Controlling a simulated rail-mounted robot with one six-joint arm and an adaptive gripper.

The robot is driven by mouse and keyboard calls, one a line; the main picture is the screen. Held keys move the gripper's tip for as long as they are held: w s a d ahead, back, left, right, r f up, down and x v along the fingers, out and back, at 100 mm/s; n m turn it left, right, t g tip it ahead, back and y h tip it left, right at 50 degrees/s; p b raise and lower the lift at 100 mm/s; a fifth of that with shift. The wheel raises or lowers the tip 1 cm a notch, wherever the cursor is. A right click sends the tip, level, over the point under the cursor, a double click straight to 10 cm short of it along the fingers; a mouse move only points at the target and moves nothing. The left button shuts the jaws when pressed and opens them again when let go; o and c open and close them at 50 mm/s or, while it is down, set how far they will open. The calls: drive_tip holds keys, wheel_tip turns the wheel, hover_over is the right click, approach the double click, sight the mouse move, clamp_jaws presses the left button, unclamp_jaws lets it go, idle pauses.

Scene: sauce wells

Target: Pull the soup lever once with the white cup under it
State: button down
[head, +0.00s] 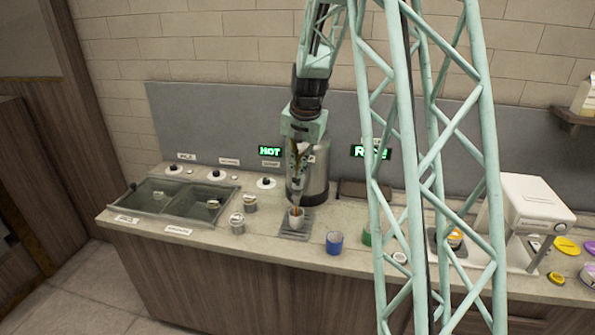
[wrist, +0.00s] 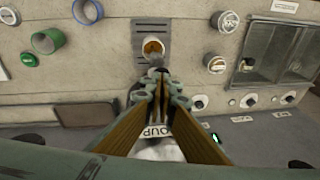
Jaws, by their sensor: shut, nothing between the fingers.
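The white cup (head: 296,220) stands upright on the grated drip tray (head: 296,234) in front of the steel soup dispenser (head: 318,183). In the wrist view the cup (wrist: 152,46) has an orange-brown inside, which looks like soup. My gripper (head: 297,203) is shut and empty, pointing down in front of the dispenser, just above and behind the cup. In the wrist view its fingertips (wrist: 160,78) meet close to the spout area. The lever is hidden by my gripper, so I cannot tell its position or whether I touch it.
Metal canisters (head: 237,223) and a covered sunken bin (head: 180,200) stand left. A white machine (head: 530,215) is farther right. Counter between tray and blue cup is clear.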

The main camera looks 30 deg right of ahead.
drive_tip(key=shift+d+r, duration=0.1)
idle(0.3)
wheel_tip(320, 180, up, 13)
drive_tip(key=s+d+p, duration=0.1)
drive_tip(key=p, duration=0.1)
drive_tip(key=shift+d, duration=0.3)
idle(0.4)
drive_tip(key=shift+s, duration=0.15)
idle(2.1)
